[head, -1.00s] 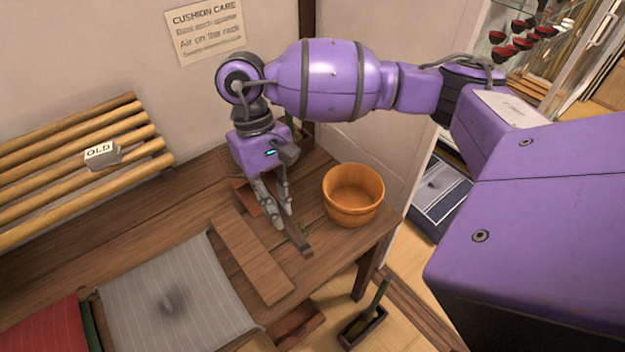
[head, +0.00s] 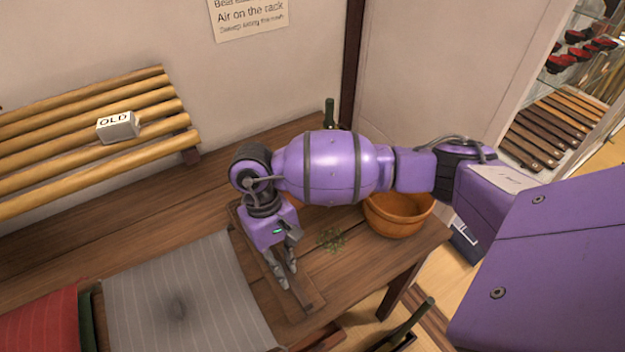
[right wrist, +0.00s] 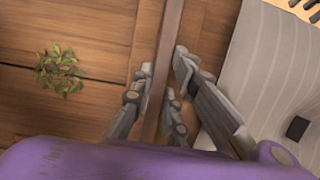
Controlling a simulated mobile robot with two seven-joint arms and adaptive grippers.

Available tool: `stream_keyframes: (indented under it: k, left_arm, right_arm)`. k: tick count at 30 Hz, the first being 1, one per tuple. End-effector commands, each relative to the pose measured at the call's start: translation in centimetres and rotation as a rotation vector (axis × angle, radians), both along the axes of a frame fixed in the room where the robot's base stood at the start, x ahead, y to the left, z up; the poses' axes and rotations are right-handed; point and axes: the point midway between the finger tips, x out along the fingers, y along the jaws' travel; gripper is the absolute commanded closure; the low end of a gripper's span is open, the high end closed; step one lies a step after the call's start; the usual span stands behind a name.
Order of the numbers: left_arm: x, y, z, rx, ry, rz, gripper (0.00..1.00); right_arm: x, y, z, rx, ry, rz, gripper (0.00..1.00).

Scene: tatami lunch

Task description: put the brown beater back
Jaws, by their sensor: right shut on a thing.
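My right gripper (head: 286,283) is over the wooden table, just right of the grey striped cushion. It is shut on a long brown bar, which looks like the brown beater (head: 304,294). In the right wrist view the beater (right wrist: 172,35) runs lengthwise between the fingers (right wrist: 160,90). The gripper hides part of it in the head view. The beater lies over a brown board (head: 318,286) on the table; I cannot tell if it touches it. My left gripper is not in view.
The grey cushion (head: 180,285) and a red cushion (head: 38,320) lie to the left. Loose green leaves (head: 331,239) and an orange-brown tub (head: 398,222) are to the right. A bamboo rack (head: 60,160) bears a block marked OLD (head: 117,127). A dark bottle (head: 330,113) stands behind.

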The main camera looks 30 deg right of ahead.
Motion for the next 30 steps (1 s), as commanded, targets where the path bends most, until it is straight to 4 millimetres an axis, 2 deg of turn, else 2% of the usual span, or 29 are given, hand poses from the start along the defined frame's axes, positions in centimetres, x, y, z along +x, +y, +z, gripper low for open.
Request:
stream_keyframes:
  k: [8,9,13,23,26,30]
  left_arm:
    - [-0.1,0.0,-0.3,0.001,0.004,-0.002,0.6]
    - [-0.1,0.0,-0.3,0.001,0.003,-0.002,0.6]
    - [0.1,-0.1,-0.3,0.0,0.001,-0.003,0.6]
    - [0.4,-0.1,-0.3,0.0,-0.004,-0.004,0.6]
    - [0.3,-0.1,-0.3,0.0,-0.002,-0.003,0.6]
    - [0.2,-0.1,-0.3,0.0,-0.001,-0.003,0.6]
  right_arm:
    - [0.3,0.1,0.1,0.002,-0.007,0.002,1.0]
    - [0.3,0.1,0.1,0.002,-0.007,0.002,0.82]
    - [0.3,0.1,0.1,0.002,-0.007,0.002,0.65]
    - [0.3,0.1,0.2,0.001,-0.006,0.002,0.64]
    - [0.6,0.1,1.0,0.002,-0.008,0.003,0.64]
    - [1.4,0.1,3.3,0.002,-0.011,0.003,0.64]
